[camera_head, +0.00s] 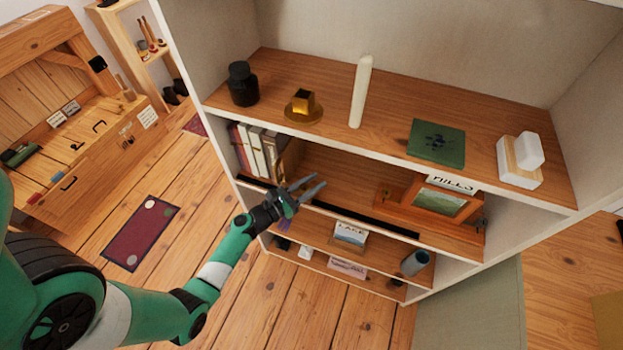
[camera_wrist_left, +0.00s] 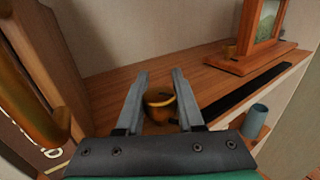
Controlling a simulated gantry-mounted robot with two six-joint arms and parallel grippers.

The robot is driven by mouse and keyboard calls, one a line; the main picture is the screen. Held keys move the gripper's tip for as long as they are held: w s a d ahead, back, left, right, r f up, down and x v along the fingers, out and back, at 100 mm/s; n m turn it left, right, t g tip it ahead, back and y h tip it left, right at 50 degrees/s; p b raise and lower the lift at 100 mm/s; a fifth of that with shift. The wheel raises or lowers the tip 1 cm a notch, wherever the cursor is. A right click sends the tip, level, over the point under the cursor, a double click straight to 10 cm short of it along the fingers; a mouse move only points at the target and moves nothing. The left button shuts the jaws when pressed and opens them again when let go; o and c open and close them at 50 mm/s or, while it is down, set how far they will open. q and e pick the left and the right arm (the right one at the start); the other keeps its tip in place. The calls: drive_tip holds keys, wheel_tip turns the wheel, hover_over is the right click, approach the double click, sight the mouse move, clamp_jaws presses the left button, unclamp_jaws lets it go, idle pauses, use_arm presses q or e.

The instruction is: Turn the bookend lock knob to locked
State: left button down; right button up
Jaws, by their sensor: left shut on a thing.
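The brass lock knob (camera_wrist_left: 159,98) shows between my left fingers in the left wrist view, low on the wooden shelf. My left gripper (camera_head: 312,186) is at the front edge of the middle shelf, with its fingers shut on the knob. The brass-coloured bookend (camera_wrist_left: 38,85) stands to the left of the fingers in the wrist view. In the head view the bookend (camera_head: 291,156) stands at the right end of a row of books (camera_head: 257,152). My gripper hides the knob in the head view. I cannot tell which setting the knob points to. My right gripper is not in view.
A black rail (camera_head: 365,219) runs along the middle shelf's front to the right of my gripper. A wooden picture frame (camera_head: 439,202) stands further right. The shelf above holds a black jar (camera_head: 242,84), a candle (camera_head: 361,92) and a green book (camera_head: 436,142).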

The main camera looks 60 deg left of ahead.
use_arm(q)
drive_tip(key=shift+d+m+h, duration=0.1)
drive_tip(key=shift+m+h, duration=0.2)
drive_tip(key=shift+h, duration=0.1)
drive_tip(key=c, duration=0.5)
unclamp_jaws()
